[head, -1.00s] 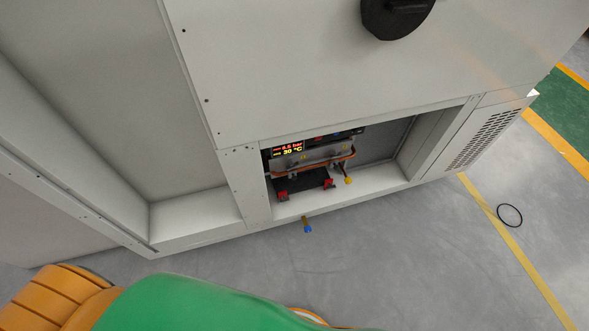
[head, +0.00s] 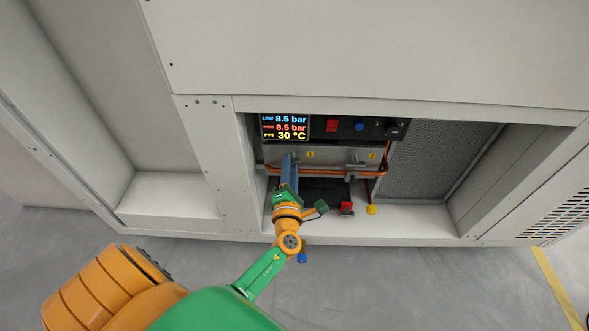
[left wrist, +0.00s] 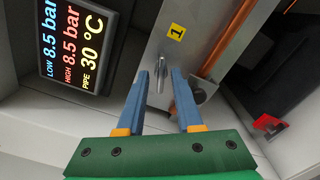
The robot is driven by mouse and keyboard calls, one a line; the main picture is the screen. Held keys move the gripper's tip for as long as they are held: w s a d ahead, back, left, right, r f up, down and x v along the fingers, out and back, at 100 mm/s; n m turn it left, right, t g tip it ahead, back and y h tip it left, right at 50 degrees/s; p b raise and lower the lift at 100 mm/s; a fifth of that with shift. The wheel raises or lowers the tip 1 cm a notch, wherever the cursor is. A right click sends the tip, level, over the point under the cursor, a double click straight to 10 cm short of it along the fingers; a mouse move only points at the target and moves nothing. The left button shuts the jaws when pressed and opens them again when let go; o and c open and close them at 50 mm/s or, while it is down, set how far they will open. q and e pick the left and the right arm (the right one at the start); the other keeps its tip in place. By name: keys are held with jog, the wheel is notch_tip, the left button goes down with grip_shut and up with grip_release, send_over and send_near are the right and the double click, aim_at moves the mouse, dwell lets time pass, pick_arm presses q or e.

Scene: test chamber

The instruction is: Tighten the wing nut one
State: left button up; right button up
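Wing nut one, a small grey metal part (left wrist: 160,64), sits on the metal plate (left wrist: 196,38) near the yellow label 1 (left wrist: 176,32) in the left wrist view. My left gripper (left wrist: 160,73) has two blue fingers, open, with their tips on either side of the wing nut. Gaps show between the fingers and the nut; I cannot tell how deep the tips reach around it. In the head view the left gripper (head: 289,157) reaches into the cabinet opening and hides wing nut one. My right gripper is not in view.
A display (head: 285,127) reads 8.5 bar and 30 °C. A copper pipe (head: 330,170) runs along the plate, close to the gripper. A second wing nut (head: 355,163) is by label 2 (head: 373,156). Red (head: 346,208) and yellow (head: 371,210) handles stand at the lower front.

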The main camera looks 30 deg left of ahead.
pick_arm(q)
jog(key=shift+w+a, duration=0.35)
jog(key=shift+w, duration=0.25)
grip_shut()
